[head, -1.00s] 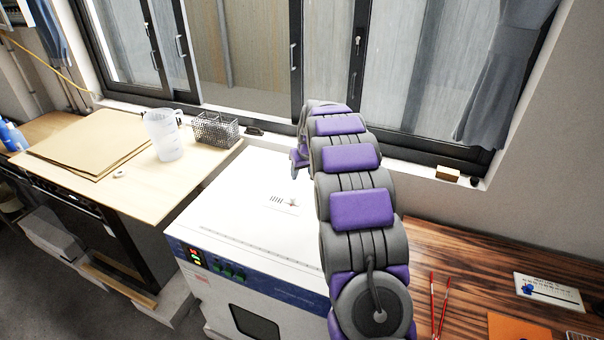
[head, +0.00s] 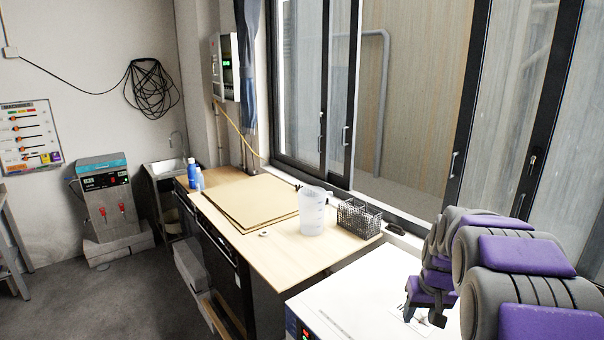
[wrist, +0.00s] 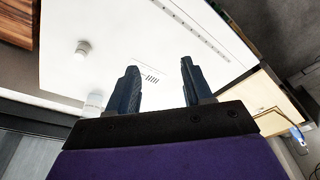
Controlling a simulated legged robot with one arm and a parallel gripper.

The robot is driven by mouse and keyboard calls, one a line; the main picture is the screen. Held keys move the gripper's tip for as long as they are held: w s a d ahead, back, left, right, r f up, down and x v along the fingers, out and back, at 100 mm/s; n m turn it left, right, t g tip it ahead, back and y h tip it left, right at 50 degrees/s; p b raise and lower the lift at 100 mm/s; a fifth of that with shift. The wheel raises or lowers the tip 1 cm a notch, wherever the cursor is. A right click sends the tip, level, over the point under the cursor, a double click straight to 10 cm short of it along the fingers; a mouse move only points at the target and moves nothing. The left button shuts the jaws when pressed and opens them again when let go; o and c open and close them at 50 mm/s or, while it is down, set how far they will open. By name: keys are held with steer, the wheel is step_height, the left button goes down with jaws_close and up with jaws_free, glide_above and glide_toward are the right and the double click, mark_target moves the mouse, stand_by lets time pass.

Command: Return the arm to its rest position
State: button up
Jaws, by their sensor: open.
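My gripper (head: 428,312) is at the lower right of the head view, at the end of my purple and grey arm, in front of the white top of the drying oven (head: 340,298). The wrist view shows the two dark fingers of my gripper (wrist: 160,68) apart with nothing between them. Beyond them is the oven's white top (wrist: 125,40), with a small round knob (wrist: 83,47) and a slotted vent. The gap between the gripper and the oven top is hard to judge.
A wooden bench (head: 270,268) left of the oven holds a clear jug (head: 312,215), a wire basket (head: 358,218), brown sheets (head: 245,200) and blue bottles. Windows line the wall behind. Open floor (head: 110,290) lies at the left.

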steer(key=s+a+g, duration=0.1)
steer(key=s+a, duration=0.3)
steer(key=s, duration=0.8)
steer(key=s+a+g, duration=0.1)
steer(key=s+a, duration=0.4)
steer(key=s, duration=0.7)
steer(key=s+a+n+g, duration=0.1)
steer(key=s+a, duration=0.3)
steer(key=s, duration=0.9)
steer(key=shift+a+f+g, duration=0.2)
steer(key=shift+f+g, duration=0.1)
steer(key=shift+g, duration=0.3)
